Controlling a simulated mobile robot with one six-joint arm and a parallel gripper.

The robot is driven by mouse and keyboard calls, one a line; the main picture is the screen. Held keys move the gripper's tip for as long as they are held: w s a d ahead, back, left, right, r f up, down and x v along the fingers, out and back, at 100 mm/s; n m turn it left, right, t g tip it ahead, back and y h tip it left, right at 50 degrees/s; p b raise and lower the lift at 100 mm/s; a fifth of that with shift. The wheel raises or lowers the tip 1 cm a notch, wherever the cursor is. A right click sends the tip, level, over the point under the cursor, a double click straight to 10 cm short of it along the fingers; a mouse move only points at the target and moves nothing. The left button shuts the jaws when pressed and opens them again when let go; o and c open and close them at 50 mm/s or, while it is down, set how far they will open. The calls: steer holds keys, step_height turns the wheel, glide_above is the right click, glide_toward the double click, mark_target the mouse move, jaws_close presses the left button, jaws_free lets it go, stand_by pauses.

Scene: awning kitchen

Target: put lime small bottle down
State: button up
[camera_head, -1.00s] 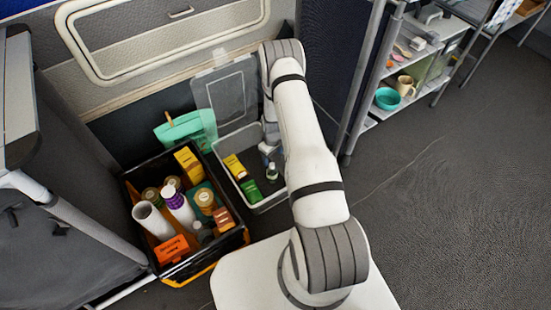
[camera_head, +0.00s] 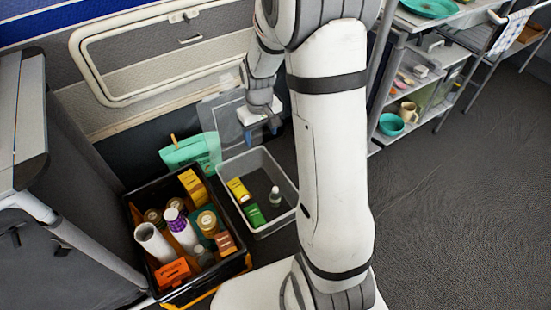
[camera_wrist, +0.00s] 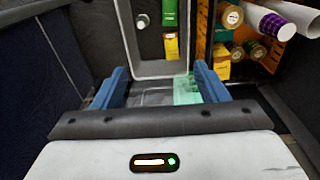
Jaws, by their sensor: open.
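A small bottle (camera_head: 275,195) with a pale cap stands in the grey bin (camera_head: 228,163), at its right side; its lime colour is hard to make out. In the wrist view the bottle (camera_wrist: 142,20) shows from above near the bin's left wall. My gripper (camera_head: 261,126) is above and behind the bin, apart from the bottle. In the wrist view its blue fingers (camera_wrist: 163,82) are spread wide with nothing between them.
A yellow box (camera_head: 238,189) and a green box (camera_head: 254,216) lie in the same bin. A black crate (camera_head: 240,262) full of cans, bottles and boxes stands to the left. A teal bag (camera_head: 190,152) is behind. A shelf rack (camera_head: 385,138) stands at the right.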

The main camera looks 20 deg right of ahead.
steer(key=s+a+r+m, duration=0.1)
steer(key=s+r, duration=0.5)
steer(key=s, duration=0.4)
steer(key=s+a+r+m, duration=0.1)
steer(key=s+a+r, duration=0.1)
steer(key=s+r, duration=0.4)
steer(key=s, duration=0.3)
steer(key=shift+s+t, duration=0.3)
steer(key=shift+s, duration=0.1)
steer(key=shift+a, duration=0.1)
